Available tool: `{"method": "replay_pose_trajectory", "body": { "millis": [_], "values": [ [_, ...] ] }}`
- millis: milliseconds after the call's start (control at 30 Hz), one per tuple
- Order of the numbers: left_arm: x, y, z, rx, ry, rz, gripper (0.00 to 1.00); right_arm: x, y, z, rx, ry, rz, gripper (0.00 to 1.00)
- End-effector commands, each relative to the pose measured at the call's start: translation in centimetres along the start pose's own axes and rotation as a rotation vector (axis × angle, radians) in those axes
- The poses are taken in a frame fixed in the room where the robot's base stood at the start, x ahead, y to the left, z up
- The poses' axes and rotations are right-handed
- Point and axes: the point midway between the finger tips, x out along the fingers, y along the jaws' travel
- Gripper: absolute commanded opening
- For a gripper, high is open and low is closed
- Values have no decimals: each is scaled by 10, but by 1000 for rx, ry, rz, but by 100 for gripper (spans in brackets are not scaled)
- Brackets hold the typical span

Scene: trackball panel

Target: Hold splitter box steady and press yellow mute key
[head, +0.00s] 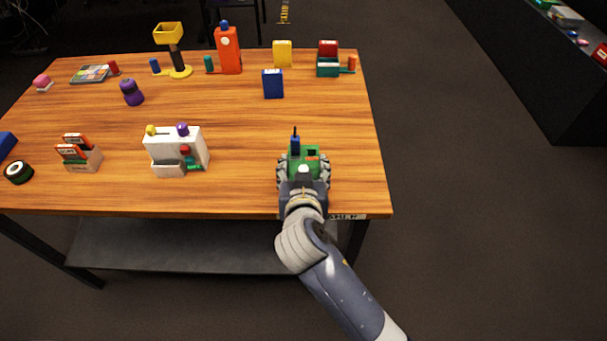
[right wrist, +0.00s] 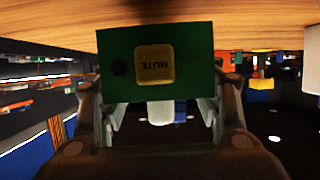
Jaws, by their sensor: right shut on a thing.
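The green splitter box (right wrist: 198,45) fills the middle of the right wrist view, which is upside down. Its near face carries the square yellow mute key (right wrist: 155,65), lettered MUTE, and a dark round spot. My right gripper (head: 303,168) has its two dark fingers on either side of the box, shut on it. In the head view the green box (head: 303,154) stands near the table's front right corner, partly hidden by the gripper. The mute key cannot be made out there. My left gripper is not in view.
On the wooden table (head: 240,135), a white box with coloured knobs (head: 170,145) stands left of my gripper, with bare wood between. A blue box (head: 272,84) is farther back. An orange bottle (head: 228,50) and yellow-topped stand (head: 170,38) are along the back.

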Motion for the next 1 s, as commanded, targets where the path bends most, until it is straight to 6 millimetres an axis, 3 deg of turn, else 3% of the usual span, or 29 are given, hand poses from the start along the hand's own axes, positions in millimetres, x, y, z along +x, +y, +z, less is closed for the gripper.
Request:
{"method": "replay_pose_trajectory", "body": {
  "millis": [1000],
  "values": [
    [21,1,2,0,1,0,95,81,0,-10,1,1,0,39]
  ]
}}
